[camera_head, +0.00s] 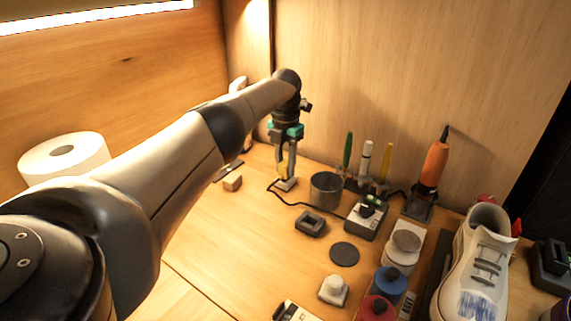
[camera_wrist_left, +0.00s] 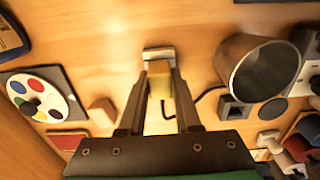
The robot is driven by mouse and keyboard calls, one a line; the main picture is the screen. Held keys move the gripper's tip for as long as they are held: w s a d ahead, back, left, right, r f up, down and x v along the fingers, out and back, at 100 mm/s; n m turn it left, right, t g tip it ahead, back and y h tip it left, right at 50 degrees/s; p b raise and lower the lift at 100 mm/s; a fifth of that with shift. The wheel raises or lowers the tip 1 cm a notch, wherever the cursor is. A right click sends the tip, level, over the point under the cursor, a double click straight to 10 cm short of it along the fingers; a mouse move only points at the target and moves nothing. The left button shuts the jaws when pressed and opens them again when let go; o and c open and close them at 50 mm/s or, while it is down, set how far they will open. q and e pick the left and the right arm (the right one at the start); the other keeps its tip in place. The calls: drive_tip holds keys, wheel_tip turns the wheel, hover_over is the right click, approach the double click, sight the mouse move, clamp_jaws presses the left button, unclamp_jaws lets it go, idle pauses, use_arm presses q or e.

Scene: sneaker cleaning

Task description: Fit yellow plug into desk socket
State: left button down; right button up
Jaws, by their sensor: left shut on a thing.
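My left gripper (camera_head: 286,176) points down at the back of the desk, shut on the yellow plug. The plug's yellow body (camera_wrist_left: 158,82) shows between the two fingers in the left wrist view. The small grey-white desk socket (camera_head: 287,185) lies right under the fingertips; it also shows in the left wrist view (camera_wrist_left: 159,53). The plug's far end meets or overlaps the socket there, but I cannot tell whether it is inside or only above it. A black cable (camera_head: 296,204) runs from beside the socket across the desk. My right gripper is not in view.
A metal cup (camera_head: 326,190) stands close to the right of the socket. A small wooden block (camera_head: 232,182) lies to the left. A grey square holder (camera_head: 310,223), a dark disc (camera_head: 344,254) and a sneaker (camera_head: 480,265) are farther right and nearer. The left front desk is clear.

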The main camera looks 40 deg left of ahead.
sight(285, 162)
use_arm(q)
drive_tip(key=shift+f, duration=0.35)
use_arm(e)
drive_tip(key=shift+f, duration=0.25)
use_arm(q)
drive_tip(key=c, duration=0.5)
unclamp_jaws()
drive_tip(key=shift+r, duration=0.1)
drive_tip(key=shift+r, duration=0.6)
wheel_tip(285, 162, up, 9)
drive_tip(key=p, duration=0.3)
drive_tip(key=shift+r+p, duration=0.95)
drive_tip(key=shift+r, duration=1.5)
use_arm(e)
drive_tip(key=s+d+f, duration=0.1)
drive_tip(key=s+d, duration=0.2)
drive_tip(key=s, duration=0.5)
drive_tip(key=shift+d, duration=0.4)
